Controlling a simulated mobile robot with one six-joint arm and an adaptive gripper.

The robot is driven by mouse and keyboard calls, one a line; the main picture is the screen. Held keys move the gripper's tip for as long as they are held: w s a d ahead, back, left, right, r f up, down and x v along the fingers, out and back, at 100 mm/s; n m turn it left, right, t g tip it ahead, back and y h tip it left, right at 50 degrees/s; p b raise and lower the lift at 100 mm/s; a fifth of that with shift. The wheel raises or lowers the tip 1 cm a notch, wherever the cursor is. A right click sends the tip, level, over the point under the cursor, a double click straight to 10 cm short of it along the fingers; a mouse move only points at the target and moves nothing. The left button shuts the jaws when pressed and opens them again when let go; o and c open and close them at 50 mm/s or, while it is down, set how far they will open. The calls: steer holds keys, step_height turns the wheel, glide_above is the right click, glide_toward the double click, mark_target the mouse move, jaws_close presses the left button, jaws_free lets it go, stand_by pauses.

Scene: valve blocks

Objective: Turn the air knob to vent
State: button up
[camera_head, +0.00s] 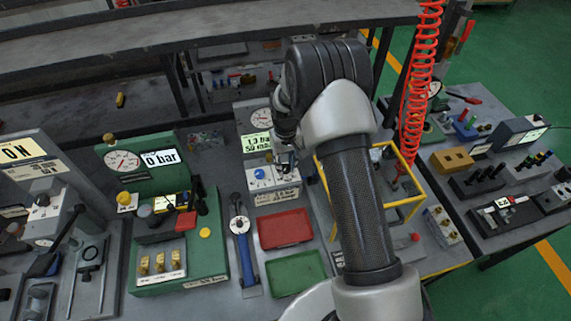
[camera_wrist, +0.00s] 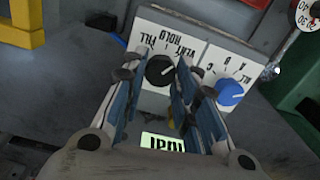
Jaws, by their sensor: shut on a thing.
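The air knob (camera_wrist: 160,69) is a round black knob on a white panel (camera_wrist: 180,25) in the wrist view. FILL, HOLD and VENT are printed beside it, upside down in this view. I cannot tell surely which word its mark faces. My gripper (camera_wrist: 156,75) has its blue-padded fingers on either side of the knob and is shut on it. A blue knob (camera_wrist: 230,91) with the letters A, B, C and ALL sits beside it on the panel, outside the fingers. In the head view my gripper (camera_head: 285,161) covers the black knob, while the blue knob (camera_head: 260,173) shows.
A lit display (camera_head: 257,142) above the panel reads about 1.3 bar. A red tray (camera_head: 285,228) and a green tray (camera_head: 296,273) lie in front. A yellow frame (camera_head: 402,212) stands close on the right, and a blue-handled tool (camera_head: 243,245) lies left.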

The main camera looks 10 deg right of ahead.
mark_target(286, 167)
steer(key=shift+m, duration=1.2)
steer(key=o, duration=1.1)
step_height(286, 167, up, 12)
steer(key=shift+r, duration=0.1)
